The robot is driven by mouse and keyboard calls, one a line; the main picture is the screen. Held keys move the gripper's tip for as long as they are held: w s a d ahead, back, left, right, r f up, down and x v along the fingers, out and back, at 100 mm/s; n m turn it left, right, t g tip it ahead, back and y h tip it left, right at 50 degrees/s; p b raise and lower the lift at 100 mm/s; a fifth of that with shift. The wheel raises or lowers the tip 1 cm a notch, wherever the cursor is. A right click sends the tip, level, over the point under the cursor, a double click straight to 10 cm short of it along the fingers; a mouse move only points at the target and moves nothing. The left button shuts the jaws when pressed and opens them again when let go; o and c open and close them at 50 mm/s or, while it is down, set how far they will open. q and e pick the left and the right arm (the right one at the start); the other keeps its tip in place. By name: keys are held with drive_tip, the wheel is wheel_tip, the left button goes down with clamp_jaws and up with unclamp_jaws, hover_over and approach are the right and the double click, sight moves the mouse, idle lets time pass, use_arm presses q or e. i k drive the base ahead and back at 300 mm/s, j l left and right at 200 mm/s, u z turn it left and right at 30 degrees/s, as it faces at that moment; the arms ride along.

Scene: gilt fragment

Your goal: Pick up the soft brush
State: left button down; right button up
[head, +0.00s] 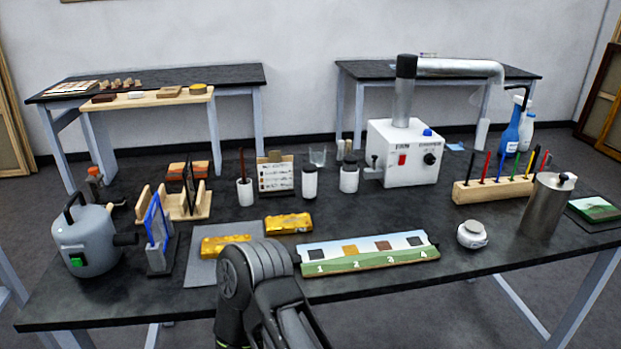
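I cannot tell for certain which item is the soft brush. A brown-handled tool (241,163) stands upright in a small white cup (245,191) at the middle left of the dark table; its lower end is hidden in the cup. Several slim coloured-handled tools (500,166) stand in a wooden block (490,190) at the right. A dark part of my own arm rises at the bottom centre, in front of the table. No gripper fingers show in the head view.
The dark table (400,222) also holds a grey canister (85,238), gilt pieces (289,223), a numbered painted strip (368,252), a white jar (472,234), a metal flask (548,205) and a white machine (404,152). Free room lies between the wooden block and the painted strip.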

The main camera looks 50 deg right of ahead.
sight(242, 158)
drive_tip(key=z, duration=1.3)
